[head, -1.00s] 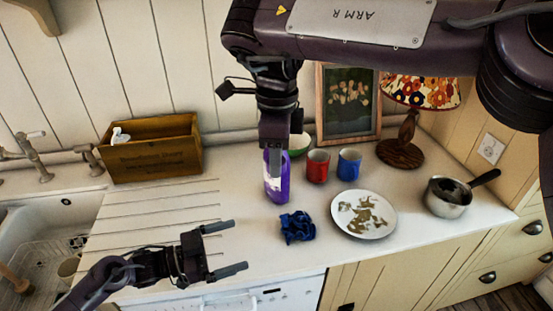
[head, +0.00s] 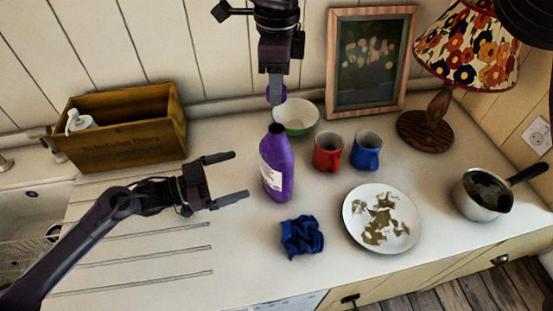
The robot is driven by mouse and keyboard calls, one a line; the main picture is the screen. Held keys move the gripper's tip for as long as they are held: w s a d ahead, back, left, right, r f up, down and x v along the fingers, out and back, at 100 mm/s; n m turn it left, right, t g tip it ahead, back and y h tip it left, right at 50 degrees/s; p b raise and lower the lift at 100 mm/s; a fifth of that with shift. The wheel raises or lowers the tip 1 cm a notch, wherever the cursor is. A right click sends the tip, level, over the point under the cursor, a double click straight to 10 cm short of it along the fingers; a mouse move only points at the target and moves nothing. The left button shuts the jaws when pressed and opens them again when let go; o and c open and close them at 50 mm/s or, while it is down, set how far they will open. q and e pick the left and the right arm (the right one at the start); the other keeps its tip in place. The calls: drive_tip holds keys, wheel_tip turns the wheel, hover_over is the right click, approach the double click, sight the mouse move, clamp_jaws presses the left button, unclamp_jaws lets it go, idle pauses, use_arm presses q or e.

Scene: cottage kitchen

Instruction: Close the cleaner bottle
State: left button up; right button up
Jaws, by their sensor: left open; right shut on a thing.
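The purple cleaner bottle (head: 276,170) with a white label stands upright on the counter, its dark neck bare. My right gripper (head: 276,88) points down above the bottle in the picture, shut on a small purple cap (head: 270,96), mostly hidden by the fingers. A gap shows between cap and neck. My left gripper (head: 240,175) is open and empty, left of the bottle, its fingers pointing toward it without touching.
A crumpled blue cloth (head: 302,237) lies in front of the bottle. A green-and-white bowl (head: 296,117), red mug (head: 328,152) and blue mug (head: 366,150) stand behind and right. A soiled plate (head: 405,238), saucepan (head: 482,195) and lamp (head: 427,130) are further right; a wooden box (head: 130,135) is left.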

sight(277, 163)
drive_tip(key=shift+s+r, duration=0.25)
drive_tip(key=shift+s, duration=0.3)
drive_tip(key=shift+w, duration=0.1)
use_arm(q)
drive_tip(key=x, duration=1.2)
drive_tip(key=shift+s+r, duration=0.1)
drive_tip(key=shift+s, duration=0.1)
use_arm(e)
drive_tip(key=shift+w+f, duration=0.1)
use_arm(q)
drive_tip(key=c, duration=1.2)
use_arm(e)
drive_tip(key=shift+f, duration=2.5)
drive_tip(key=shift+f, duration=0.1)
drive_tip(key=shift+f, duration=0.8)
drive_tip(key=shift+f, duration=0.55)
